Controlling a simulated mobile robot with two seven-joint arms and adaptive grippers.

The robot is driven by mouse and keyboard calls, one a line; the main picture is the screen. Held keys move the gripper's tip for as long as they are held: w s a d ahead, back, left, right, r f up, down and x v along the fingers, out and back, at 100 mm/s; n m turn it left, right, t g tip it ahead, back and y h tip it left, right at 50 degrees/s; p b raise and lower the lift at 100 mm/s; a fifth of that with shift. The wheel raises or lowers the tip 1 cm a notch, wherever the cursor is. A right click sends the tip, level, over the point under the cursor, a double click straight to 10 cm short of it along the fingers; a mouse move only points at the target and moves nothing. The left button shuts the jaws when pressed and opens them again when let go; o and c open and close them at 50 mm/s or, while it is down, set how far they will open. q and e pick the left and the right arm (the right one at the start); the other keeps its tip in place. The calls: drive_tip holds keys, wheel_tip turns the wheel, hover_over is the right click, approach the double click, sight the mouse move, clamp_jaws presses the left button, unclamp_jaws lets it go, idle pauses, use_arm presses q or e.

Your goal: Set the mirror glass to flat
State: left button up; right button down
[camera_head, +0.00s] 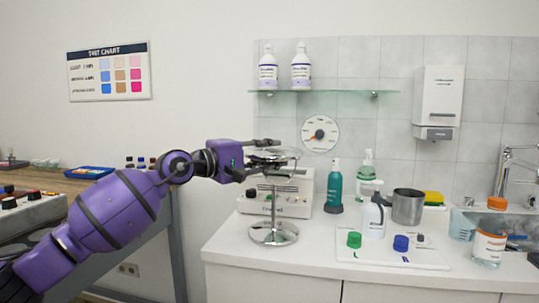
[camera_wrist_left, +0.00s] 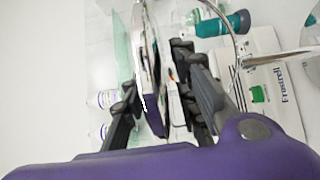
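The table mirror stands on the white counter, its round chrome base (camera_head: 274,234) in front of a beige device. Its round glass (camera_head: 274,154) shows as a thin ellipse in the head view, close to level. In the left wrist view the glass (camera_wrist_left: 147,60) is seen nearly edge-on, between my fingers. My left gripper (camera_head: 264,156) reaches in from the left, one finger above the glass and one below. Its fingers (camera_wrist_left: 160,95) stand apart, with gaps visible beside the glass, so it looks open. The lower finger is partly hidden in the head view. My right gripper is out of view.
The beige device (camera_head: 298,192) stands close behind the mirror. A teal bottle (camera_head: 335,185), a white spray bottle (camera_head: 374,217) and a metal beaker (camera_head: 408,206) stand to the right. A glass shelf (camera_head: 340,92) hangs above. The counter's front left (camera_head: 235,245) is clear.

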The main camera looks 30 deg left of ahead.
sight(248, 157)
use_arm(q)
drive_tip(key=shift+s+a+f, duration=0.15)
drive_tip(key=shift+s+a, duration=0.15)
drive_tip(key=shift+s, duration=0.1)
drive_tip(key=v, duration=1.1)
drive_tip(key=shift+d, duration=0.15)
idle(0.4)
